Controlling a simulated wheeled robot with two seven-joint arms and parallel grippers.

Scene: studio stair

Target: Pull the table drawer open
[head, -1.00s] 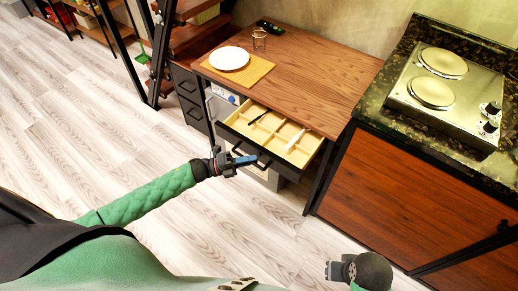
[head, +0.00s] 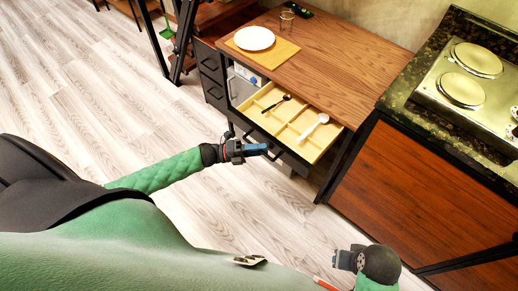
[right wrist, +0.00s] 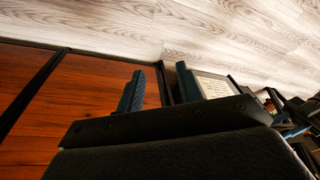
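The table drawer (head: 291,130) stands pulled far out from under the wooden table (head: 325,60), showing a pale yellow divided tray inside. A dark spoon (head: 276,103) and a white spoon (head: 314,127) lie in its compartments. My left gripper (head: 262,149) is at the drawer's dark front, its blue fingers close together at the black handle (head: 274,155). The fingers partly hide the handle, so the exact contact is hard to see. My right gripper (head: 343,260) is low in front of the wooden cabinet, away from the drawer. In the right wrist view its fingers (right wrist: 160,86) are apart and empty.
A white plate (head: 254,38) on a yellow mat, a glass (head: 287,20) and a black remote (head: 299,10) are on the tabletop. A counter with a two-plate stove (head: 470,75) stands at the right. The wood floor (head: 110,100) at left is clear.

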